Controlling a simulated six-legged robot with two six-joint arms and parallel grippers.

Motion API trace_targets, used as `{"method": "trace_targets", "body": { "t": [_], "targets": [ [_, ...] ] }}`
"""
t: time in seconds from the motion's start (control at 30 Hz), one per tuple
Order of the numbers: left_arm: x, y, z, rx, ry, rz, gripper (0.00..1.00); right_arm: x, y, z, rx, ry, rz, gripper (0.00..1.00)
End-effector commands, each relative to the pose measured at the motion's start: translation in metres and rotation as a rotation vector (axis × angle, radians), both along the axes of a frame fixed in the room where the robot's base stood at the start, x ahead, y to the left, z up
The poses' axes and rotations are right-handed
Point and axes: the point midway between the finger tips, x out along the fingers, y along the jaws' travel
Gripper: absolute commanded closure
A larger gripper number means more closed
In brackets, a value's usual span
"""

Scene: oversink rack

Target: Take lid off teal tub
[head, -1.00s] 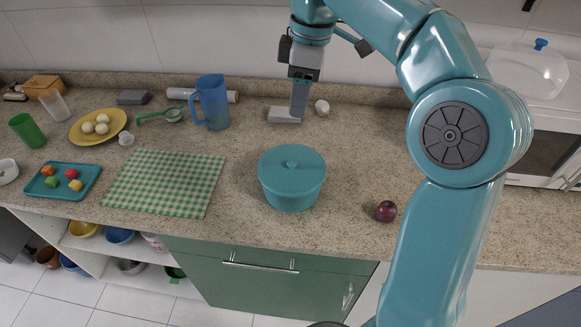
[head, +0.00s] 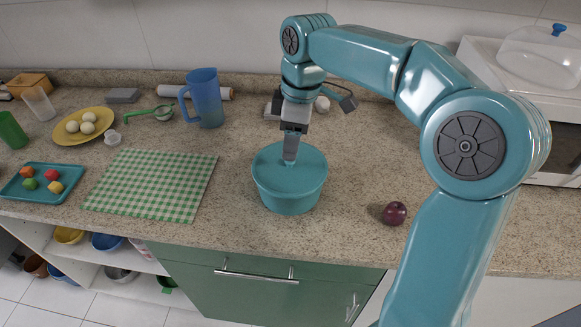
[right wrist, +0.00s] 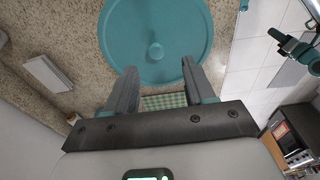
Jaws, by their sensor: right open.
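The teal tub (head: 290,198) stands upright on the speckled counter with its teal lid (head: 268,165) on top. My right gripper (head: 289,160) is above the lid, pointing down, and hides the knob in the head view. My left gripper is not in view.
A dark red onion or plum (head: 395,213) sits right of the tub. A green checked cloth (head: 150,184) lies to the left, and a blue jug (head: 207,98) stands behind. A white appliance (head: 490,60) with a clear dome is at the right.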

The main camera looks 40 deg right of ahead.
Motion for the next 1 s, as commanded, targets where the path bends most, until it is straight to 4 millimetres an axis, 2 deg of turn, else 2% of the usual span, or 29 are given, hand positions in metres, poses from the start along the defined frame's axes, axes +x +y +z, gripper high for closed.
{"method": "trace_targets", "body": {
  "t": [0.3, 0.57, 0.6, 0.67, 0.7, 0.77, 1.0],
  "targets": [
    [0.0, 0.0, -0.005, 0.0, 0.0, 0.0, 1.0, 0.004, -0.003, -0.047, 0.001, 0.004, -0.001, 0.46],
    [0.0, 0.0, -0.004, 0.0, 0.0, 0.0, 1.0, 0.005, -0.003, -0.051, 0.001, 0.002, -0.001, 0.46],
    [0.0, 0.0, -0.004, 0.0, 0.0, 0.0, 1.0, 0.005, -0.003, -0.051, 0.001, 0.002, -0.001, 0.5],
    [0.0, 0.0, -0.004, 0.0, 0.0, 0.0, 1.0, 0.005, -0.003, -0.051, 0.001, 0.002, -0.001, 0.69],
    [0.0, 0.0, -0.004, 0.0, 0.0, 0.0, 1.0, 0.005, -0.003, -0.051, 0.001, 0.002, -0.001, 0.82],
    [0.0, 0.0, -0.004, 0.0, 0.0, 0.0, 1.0, 0.005, -0.003, -0.051, 0.001, 0.002, -0.001, 1.0],
    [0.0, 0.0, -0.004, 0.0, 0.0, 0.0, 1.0, 0.005, -0.003, -0.051, 0.001, 0.002, 0.0, 1.0]
  ]
}}
